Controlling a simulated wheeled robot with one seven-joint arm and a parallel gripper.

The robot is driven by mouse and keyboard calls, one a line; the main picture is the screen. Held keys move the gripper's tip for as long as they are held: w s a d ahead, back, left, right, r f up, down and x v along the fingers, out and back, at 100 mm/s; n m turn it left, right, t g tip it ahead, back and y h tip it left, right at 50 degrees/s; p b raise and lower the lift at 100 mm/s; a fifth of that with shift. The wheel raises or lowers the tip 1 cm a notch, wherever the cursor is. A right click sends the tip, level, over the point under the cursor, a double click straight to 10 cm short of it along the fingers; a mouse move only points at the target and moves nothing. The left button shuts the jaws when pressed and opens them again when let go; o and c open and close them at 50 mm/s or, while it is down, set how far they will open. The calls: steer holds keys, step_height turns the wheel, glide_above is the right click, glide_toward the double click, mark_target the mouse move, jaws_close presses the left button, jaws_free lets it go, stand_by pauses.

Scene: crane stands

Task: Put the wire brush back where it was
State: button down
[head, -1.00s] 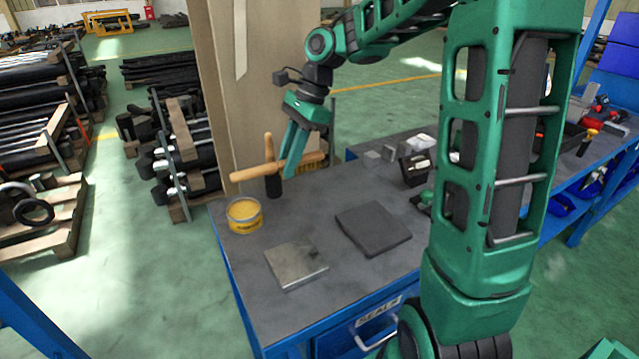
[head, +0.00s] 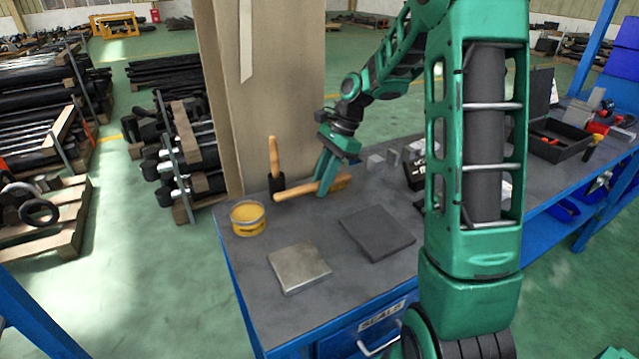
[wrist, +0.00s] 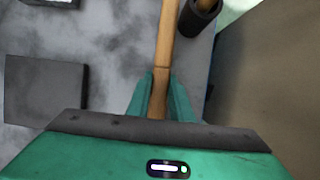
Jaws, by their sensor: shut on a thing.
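The wire brush (head: 296,190) has a long wooden handle and a bristled head at its right end. My gripper (head: 321,189) is shut on it near the head end and holds it roughly level, low over the back part of the bench. I cannot tell whether the brush touches the bench top. In the wrist view the wooden handle (wrist: 166,45) runs up from between my green fingers (wrist: 160,95); the bristles are hidden there.
Behind the handle stands a dark cup (head: 277,184) with an upright wooden handle in it. A yellow tin (head: 247,218), a metal plate (head: 299,267) and a dark pad (head: 377,232) lie on the bench (head: 345,275). A beige pillar (head: 270,90) rises behind.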

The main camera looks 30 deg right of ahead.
steer(key=shift+f, duration=0.15)
steer(key=c, duration=1.6)
jaws_free()
steer(key=v, duration=1.2)
steer(key=shift+a, duration=0.1)
steer(key=s+f+n+h, duration=0.1)
steer(key=s+n, duration=0.3)
steer(key=s, duration=0.6)
steer(key=s+d+f+n+h, duration=0.1)
steer(key=s+f+n+h, duration=0.1)
steer(key=s, duration=0.9)
steer(key=s+f+n+h, duration=0.1)
steer(key=s+n, duration=0.4)
steer(key=s, duration=0.6)
steer(key=shift+s+d+f+n, duration=0.15)
steer(key=shift+f+n, duration=0.15)
steer(key=shift+f, duration=0.55)
